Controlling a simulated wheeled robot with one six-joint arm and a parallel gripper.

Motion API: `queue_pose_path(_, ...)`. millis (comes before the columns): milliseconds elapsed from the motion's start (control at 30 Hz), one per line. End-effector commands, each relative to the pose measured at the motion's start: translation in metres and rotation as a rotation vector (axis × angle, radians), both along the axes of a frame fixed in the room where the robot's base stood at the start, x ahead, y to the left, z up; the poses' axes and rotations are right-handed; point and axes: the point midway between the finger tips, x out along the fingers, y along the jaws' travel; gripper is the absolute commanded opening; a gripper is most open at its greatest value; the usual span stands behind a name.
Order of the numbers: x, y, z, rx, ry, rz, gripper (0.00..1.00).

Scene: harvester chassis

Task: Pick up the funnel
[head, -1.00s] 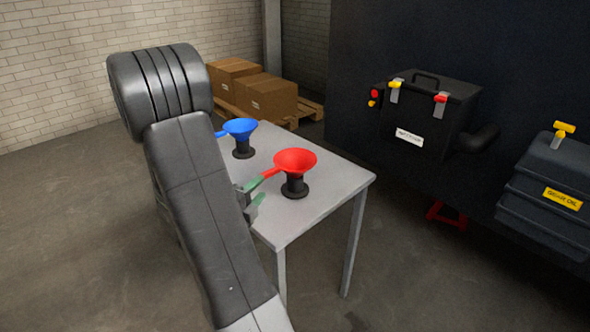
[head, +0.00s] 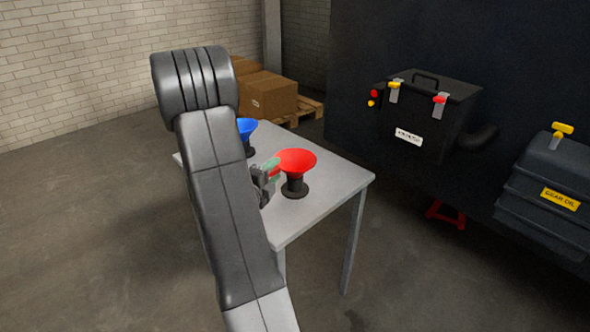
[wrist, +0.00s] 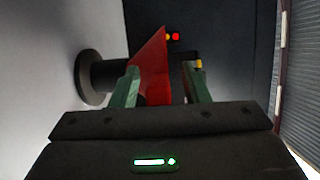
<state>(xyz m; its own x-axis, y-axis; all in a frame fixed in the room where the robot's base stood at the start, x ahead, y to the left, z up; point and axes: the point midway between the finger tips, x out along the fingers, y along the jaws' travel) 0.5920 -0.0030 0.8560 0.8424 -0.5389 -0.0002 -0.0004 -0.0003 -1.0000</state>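The red funnel (head: 297,160) sits upright on a black stand (head: 295,188) on the grey table (head: 318,205). The blue funnel (head: 248,127) stands farther back on the table, partly hidden behind my arm.
A black toolbox (head: 430,115) with coloured latches is at the right, in front of a dark wall. A dark gear oil case (head: 550,185) is at the far right. Cardboard boxes (head: 268,95) on a pallet stand behind the table. The table's right front corner is clear.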

Motion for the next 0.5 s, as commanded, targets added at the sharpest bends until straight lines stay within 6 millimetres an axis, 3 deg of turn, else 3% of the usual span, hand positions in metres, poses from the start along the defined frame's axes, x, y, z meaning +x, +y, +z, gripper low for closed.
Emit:
queue_pose_path(33, -0.0002, 0.0001, 0.0000, 0.000, 0.000, 0.000, 0.34)
queue_pose_path(200, -0.0003, 0.0002, 0.0000, 0.000, 0.000, 0.000, 0.01)
queue_pose_path(500, -0.0003, 0.0002, 0.0008, 0.000, 0.000, 0.000, 0.00)
